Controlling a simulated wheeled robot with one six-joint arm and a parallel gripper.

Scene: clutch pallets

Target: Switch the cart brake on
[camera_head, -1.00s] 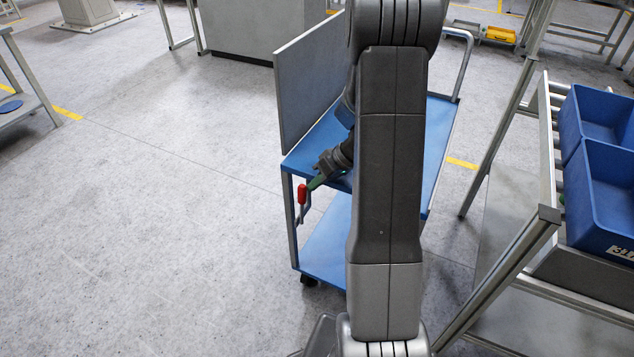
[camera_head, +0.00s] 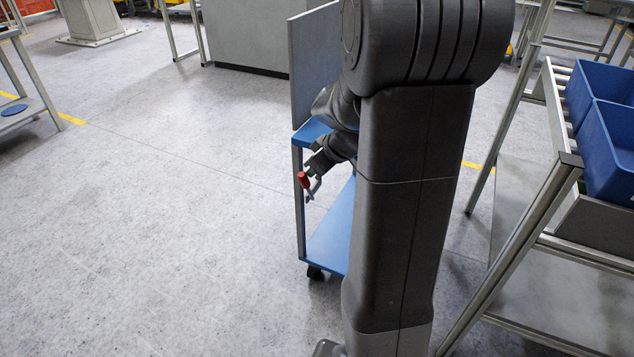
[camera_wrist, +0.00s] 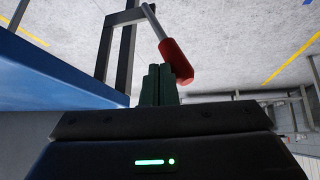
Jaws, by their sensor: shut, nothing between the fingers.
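The blue cart (camera_head: 330,240) stands ahead, partly hidden behind my arm. Its brake lever has a red grip (camera_head: 303,179) on a thin metal rod at the cart's near left corner post. In the head view the red grip leans up and left from the rod. My gripper (camera_head: 311,171) is right beside the red grip. In the wrist view its green fingers (camera_wrist: 160,84) are shut together with nothing between them. The red grip (camera_wrist: 176,62) lies just beyond and to the right of the fingertips; I cannot tell if they touch.
A grey panel (camera_head: 304,70) rises at the cart's left end. A metal rack (camera_head: 530,240) with blue bins (camera_head: 610,150) stands close on the right. The floor (camera_head: 150,220) to the left is clear. A table frame (camera_head: 25,110) stands at the far left.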

